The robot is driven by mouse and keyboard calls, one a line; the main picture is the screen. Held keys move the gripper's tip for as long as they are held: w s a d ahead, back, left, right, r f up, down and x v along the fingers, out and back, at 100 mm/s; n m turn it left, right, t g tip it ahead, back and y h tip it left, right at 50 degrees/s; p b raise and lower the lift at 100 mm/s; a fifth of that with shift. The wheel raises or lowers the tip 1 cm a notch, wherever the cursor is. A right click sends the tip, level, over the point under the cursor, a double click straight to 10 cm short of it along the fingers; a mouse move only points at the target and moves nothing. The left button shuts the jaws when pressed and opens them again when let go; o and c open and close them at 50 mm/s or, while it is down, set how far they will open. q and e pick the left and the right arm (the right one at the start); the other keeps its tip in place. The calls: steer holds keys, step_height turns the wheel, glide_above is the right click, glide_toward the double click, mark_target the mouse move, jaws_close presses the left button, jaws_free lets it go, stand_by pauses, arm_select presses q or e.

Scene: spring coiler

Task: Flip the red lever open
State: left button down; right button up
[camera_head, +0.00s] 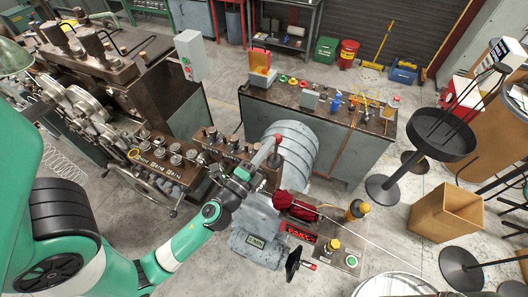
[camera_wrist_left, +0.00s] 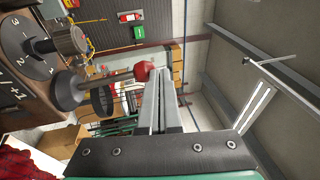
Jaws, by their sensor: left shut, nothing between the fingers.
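The red lever's ball knob (camera_head: 278,140) shows at the top of the grey machine in the head view. In the left wrist view, the red knob (camera_wrist_left: 143,70) sits on a thin rod that runs left to a dark round hub (camera_wrist_left: 66,90). My left gripper (camera_head: 267,151) is shut and empty, its fingers reaching up toward the knob. In the left wrist view the fingertips (camera_wrist_left: 163,73) are just right of the knob, very close to it; I cannot tell whether they touch. My right gripper is in neither view.
A numbered dial (camera_wrist_left: 25,50) is left of the lever. A grey ribbed drum (camera_head: 290,145) stands beside my left gripper. A red cloth-like object (camera_head: 292,203) lies to its lower right. Behind is a grey bench (camera_head: 330,130) with small items.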

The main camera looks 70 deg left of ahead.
arm_select(q)
steer(key=shift+s+a+p+x, duration=0.1)
steer(key=shift+a+p+x, duration=0.1)
steer(key=shift+x, duration=0.95)
steer(key=shift+s+a+p+x, duration=0.15)
steer(key=shift+a+p+x, duration=0.05)
steer(key=shift+x, duration=0.95)
steer(key=shift+f, duration=0.15)
steer(key=shift+s+d+r+p, duration=0.2)
steer(key=shift+s+r+p, duration=0.05)
steer(key=shift+r+p, duration=0.1)
steer(key=s+d+r+p, duration=0.2)
steer(key=s+d+r, duration=0.4)
steer(key=s, duration=0.3)
steer(key=shift+r, duration=0.45)
steer(key=shift+s+d, duration=0.1)
steer(key=shift+s, duration=0.05)
